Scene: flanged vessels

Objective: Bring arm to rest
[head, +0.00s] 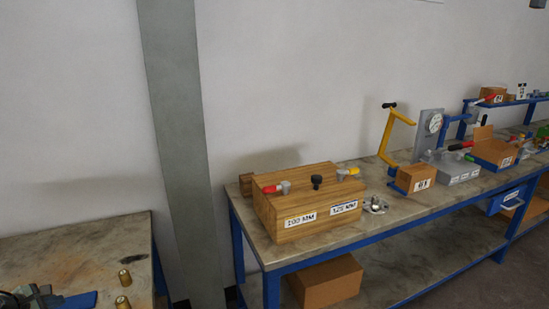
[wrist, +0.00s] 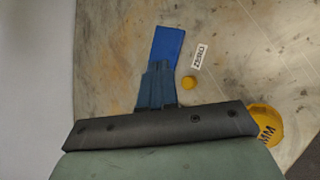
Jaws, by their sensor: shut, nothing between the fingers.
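My gripper (wrist: 168,45) is in the wrist view, with its fingers together and nothing held. It points over a mottled bench top (wrist: 110,50). A bright blue strip reaches beyond the darker finger bases and looks like part of the fingers. In the head view, only a dark and blue part of it (head: 80,299) shows at the bottom left corner, over the left bench (head: 60,245). The rest of the arm is out of view. The gap between fingertips and bench cannot be judged.
A small brass piece (wrist: 189,82), a ZERO label (wrist: 199,56) and a larger yellow disc (wrist: 265,122) lie near my gripper. A grey pillar (head: 180,140) rises between benches.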

